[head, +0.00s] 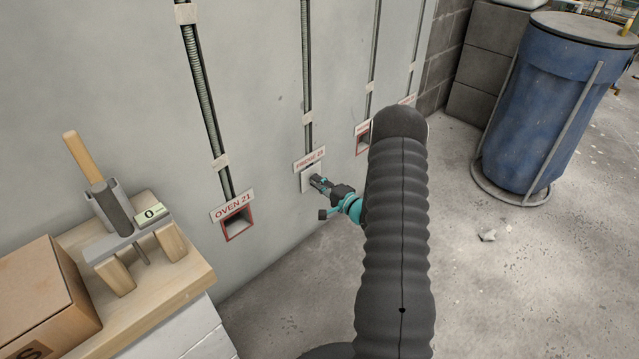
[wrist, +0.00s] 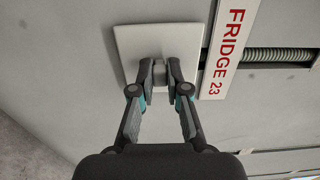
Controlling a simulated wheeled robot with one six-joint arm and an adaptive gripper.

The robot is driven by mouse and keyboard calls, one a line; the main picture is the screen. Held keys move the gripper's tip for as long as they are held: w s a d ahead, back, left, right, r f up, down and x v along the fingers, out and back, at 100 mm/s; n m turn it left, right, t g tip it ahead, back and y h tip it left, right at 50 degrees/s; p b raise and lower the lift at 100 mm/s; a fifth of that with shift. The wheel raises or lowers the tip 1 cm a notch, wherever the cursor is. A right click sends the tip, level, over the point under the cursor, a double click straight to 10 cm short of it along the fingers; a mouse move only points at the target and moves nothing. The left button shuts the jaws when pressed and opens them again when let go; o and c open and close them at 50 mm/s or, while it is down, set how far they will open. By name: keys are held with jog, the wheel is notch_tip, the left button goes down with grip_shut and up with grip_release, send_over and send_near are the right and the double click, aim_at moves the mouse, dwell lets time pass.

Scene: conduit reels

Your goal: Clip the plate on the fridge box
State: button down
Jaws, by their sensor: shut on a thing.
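The white plate (wrist: 128,42) lies flat against the wall at the fridge box, beside the red-lettered FRIDGE 23 label (wrist: 229,50). In the head view the plate (head: 306,181) shows just below the FRIDGE label (head: 309,159). My gripper (wrist: 160,74) is shut on the grey grip in the middle of the plate. In the head view my gripper (head: 319,184) reaches to the wall from the right. The fridge box itself is hidden behind the plate. I cannot tell whether the plate touches the box all round.
An open red-rimmed box under the OVEN 21 label (head: 233,208) is to the left. Another red-rimmed box (head: 362,138) is to the right. A wooden bench (head: 180,278) with a cardboard carton (head: 40,300) stands front left. A blue barrel (head: 540,110) stands at the right on open floor.

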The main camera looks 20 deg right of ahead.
jog(key=shift+w, duration=0.1)
jog(key=c, duration=0.8)
grip_release()
jog(key=shift+c, duration=0.2)
jog(key=b+v, duration=0.1)
jog(key=v, duration=0.6)
jog(key=shift+b, duration=0.35)
dwell(0.5)
